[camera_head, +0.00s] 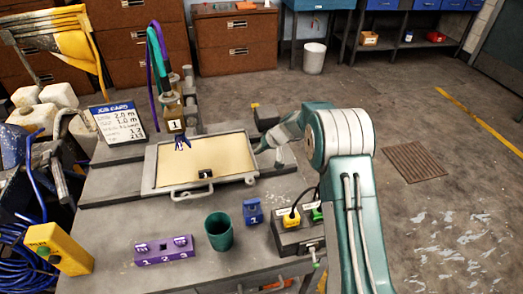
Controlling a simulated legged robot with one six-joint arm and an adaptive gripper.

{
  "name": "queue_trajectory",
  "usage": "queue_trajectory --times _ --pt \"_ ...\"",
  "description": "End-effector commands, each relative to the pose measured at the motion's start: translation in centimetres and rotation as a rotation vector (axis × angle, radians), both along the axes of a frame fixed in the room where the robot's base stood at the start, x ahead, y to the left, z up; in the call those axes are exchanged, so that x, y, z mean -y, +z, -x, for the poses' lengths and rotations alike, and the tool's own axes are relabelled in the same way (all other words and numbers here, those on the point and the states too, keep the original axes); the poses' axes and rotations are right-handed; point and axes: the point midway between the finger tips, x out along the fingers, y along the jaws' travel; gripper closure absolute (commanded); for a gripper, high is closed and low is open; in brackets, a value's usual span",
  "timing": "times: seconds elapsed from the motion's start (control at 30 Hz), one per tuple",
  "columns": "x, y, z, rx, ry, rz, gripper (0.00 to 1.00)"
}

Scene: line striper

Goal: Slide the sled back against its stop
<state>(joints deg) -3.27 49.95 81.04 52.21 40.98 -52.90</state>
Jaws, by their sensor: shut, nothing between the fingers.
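A shallow grey-framed tray, which looks like the sled (151,172), lies on the grey bench with a tan sheet (218,152) in it. A pale bar handle (191,192) runs along its front edge, and a small dark fitting (205,174) sits near the front. My gripper (262,149) is shut and empty at the tray's right side. It is small and partly merged with dark parts behind it, so I cannot tell whether it touches the frame. The stop cannot be told apart for sure.
A nozzle post marked 1 (174,112) stands over the tray's back. A job card (118,122) is at left. A green cup (218,231), purple block (164,250), blue block (253,211) and switch box (297,237) stand in front.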

Motion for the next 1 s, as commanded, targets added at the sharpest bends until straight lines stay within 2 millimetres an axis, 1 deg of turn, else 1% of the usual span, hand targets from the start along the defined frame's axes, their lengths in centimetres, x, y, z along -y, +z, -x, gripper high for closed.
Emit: queue_trajectory --times 0.17,0.27,0.43,0.57,0.8,1.0 --pt "-0.1 0.0 0.0 0.0 0.0 0.0 1.0" --pt "-0.6 0.0 0.1 0.0 0.002 0.0 1.0" --pt "-2.7 0.0 0.6 -0.002 0.003 -0.002 1.0" --pt "-5.5 0.0 1.2 -0.001 0.006 -0.001 1.0" --pt "-11.4 0.0 2.4 -0.001 0.006 0.0 1.0" --pt "-15.9 0.0 3.3 0.0 0.005 -0.001 1.0"
